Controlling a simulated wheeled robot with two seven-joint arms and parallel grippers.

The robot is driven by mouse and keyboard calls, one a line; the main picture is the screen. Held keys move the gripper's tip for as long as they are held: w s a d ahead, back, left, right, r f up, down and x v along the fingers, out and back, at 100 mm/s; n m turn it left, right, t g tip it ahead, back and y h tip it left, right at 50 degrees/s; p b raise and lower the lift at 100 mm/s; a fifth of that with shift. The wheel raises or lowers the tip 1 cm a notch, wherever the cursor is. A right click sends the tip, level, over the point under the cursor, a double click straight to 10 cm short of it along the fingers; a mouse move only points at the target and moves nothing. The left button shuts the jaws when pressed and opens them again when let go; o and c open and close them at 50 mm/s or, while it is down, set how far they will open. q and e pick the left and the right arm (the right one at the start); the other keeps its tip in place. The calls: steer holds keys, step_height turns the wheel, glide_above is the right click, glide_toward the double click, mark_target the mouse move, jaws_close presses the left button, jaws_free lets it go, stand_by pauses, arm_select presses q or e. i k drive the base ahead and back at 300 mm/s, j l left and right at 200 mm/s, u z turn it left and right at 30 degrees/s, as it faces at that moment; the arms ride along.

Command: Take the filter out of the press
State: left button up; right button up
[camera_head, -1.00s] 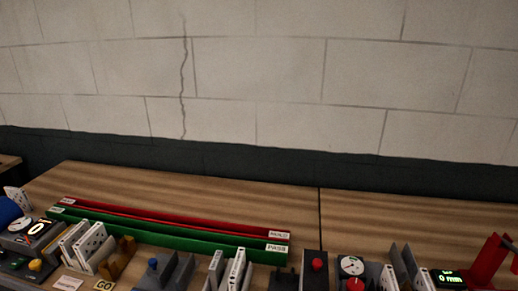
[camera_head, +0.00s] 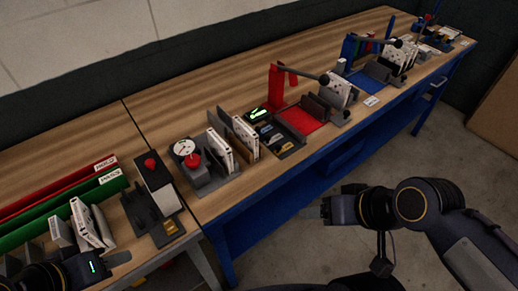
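A red stand with a dark lever (camera_head: 290,88) stands on the bench, with a red plate (camera_head: 302,119) below it. A white dotted box (camera_head: 338,88) sits upright at its right; I cannot tell whether it is in the press. A similar blue stand (camera_head: 348,50) is farther back, with white dotted boxes (camera_head: 404,54) beside it. My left gripper (camera_head: 112,260) is at the bottom left, near the front edge, beside several white boxes (camera_head: 85,222); its fingers are only partly visible. My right gripper (camera_head: 318,212) is in front of the bench, over the floor, apart from all objects.
A gauge fixture (camera_head: 187,154) with a red knob and white boxes (camera_head: 220,148) stands mid-bench. A dark block with a red button (camera_head: 150,165) is left of it. Green (camera_head: 60,204) and red rails lie at left. Bare wood runs along the back.

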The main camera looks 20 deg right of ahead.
mark_target(219, 149)
steer(key=z, duration=0.1)
steer(key=i+l, duration=0.1)
steer(key=l, duration=0.2)
steer(key=i+l, duration=0.1)
steer(key=l, duration=0.2)
steer(key=i+l, duration=0.1)
steer(key=l, duration=0.2)
steer(key=i+l+u, duration=0.1)
steer(key=l+u, duration=0.6)
steer(key=u, duration=0.25)
steer(key=l+u, duration=0.45)
steer(key=u, duration=0.6)
steer(key=i+j, duration=0.05)
